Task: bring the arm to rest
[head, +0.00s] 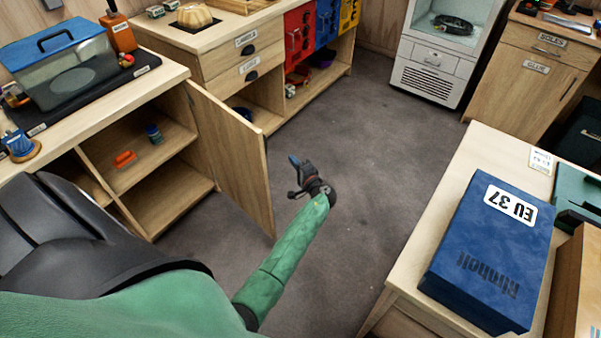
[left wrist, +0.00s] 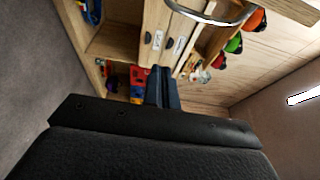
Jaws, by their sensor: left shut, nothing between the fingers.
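My left arm is green and reaches out from the bottom of the head view over the floor. My left gripper (head: 294,160) is at its end, in the free air between the open cabinet door and the right-hand table. Its fingers also show in the left wrist view (left wrist: 162,88), pressed together with nothing between them. It touches nothing that I can see. My right gripper is in neither view.
An open wooden cabinet door (head: 232,155) stands just left of the left gripper. A table with a blue box (head: 487,252) is at the right. Drawers (head: 243,57) and a white machine (head: 433,55) stand behind. The grey floor (head: 375,130) between is clear.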

